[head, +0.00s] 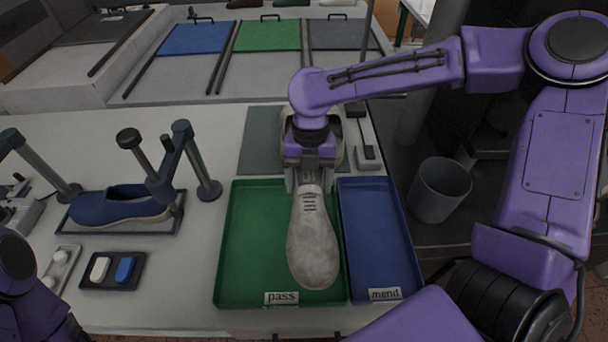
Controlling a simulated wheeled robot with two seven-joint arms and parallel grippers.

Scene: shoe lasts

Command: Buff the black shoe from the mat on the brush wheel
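My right gripper (311,182) points down over the green tray and is shut on the rear end of a pale grey shoe (314,246). The shoe's long rounded toe points toward the front of the table, and dark bars cross it near the gripper. It overlaps the green tray in the picture; I cannot tell how high it is above it. A dark grey mat (260,140) lies behind, and a pale rounded thing there is mostly hidden by my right wrist. I cannot make out a black shoe on the mat or a brush wheel. My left gripper is out of view.
The green "pass" tray (240,250) and blue "mend" tray (378,240) stand side by side. A blue shoe (118,206) sits in a dark clamp frame at left. A small holder (112,270) is in front. A grey bin (440,190) stands right of the table.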

